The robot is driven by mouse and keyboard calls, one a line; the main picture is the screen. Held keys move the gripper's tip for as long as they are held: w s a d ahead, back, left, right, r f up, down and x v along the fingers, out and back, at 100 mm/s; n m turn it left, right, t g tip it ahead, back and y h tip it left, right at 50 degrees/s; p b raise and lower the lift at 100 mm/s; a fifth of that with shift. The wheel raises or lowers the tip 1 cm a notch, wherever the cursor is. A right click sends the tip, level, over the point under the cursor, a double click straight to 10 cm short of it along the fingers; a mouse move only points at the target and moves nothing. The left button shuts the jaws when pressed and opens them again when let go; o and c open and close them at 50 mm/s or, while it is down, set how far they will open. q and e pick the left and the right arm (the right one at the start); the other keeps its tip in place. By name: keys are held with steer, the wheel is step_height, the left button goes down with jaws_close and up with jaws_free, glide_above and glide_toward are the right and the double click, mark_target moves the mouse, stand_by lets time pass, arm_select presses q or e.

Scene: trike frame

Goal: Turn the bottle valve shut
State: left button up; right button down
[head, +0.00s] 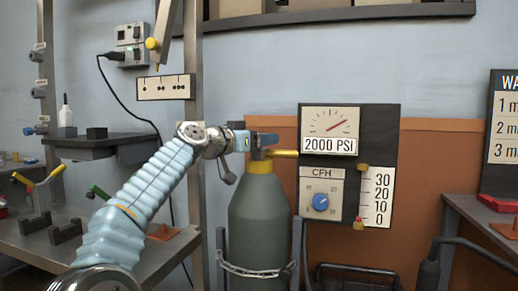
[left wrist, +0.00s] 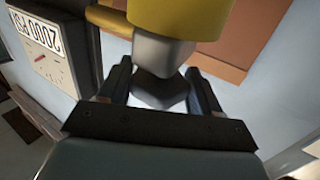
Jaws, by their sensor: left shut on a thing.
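A dark green gas bottle (head: 258,215) stands upright at the centre of the head view, with a yellow collar (head: 259,167) at its neck. The bottle valve sits on top, mostly hidden by my left gripper (head: 264,142), which reaches in from the left. In the left wrist view, the two dark fingers of the gripper (left wrist: 160,90) lie on either side of the grey valve piece (left wrist: 162,52) and are shut on it. The yellow collar (left wrist: 180,14) shows above it there. My right gripper is not in view.
A gauge (head: 329,128) marked 2000 PSI, its needle up and right, and a CFH panel with a blue knob (head: 320,202) stand right of the bottle. A chain (head: 252,271) crosses the bottle. A metal post (head: 195,80) and workbench are left.

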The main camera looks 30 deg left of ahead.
arm_select(q)
steer(key=shift+w+r+m+h, duration=0.1)
steer(key=shift+r+m+h, duration=0.2)
steer(key=shift+m+h, duration=0.3)
steer(key=m+g+h+p, duration=0.1)
steer(key=m+h+p, duration=0.1)
steer(key=p, duration=0.1)
steer(key=m+g+h+p, duration=0.2)
steer(key=h+p, duration=0.1)
steer(key=m+g+h+p, duration=0.1)
steer(key=g+h+p, duration=0.1)
steer(key=h+p, duration=0.1)
steer(key=shift+r+m+p, duration=0.4)
steer(key=shift+p, duration=0.15)
steer(key=shift+f+m+g+h+p, duration=0.25)
steer(key=shift+m+g+h+p, duration=0.4)
steer(key=shift+g+p, duration=0.35)
steer(key=o, duration=1)
steer(key=shift+f, duration=0.15)
steer(key=shift+c, duration=0.2)
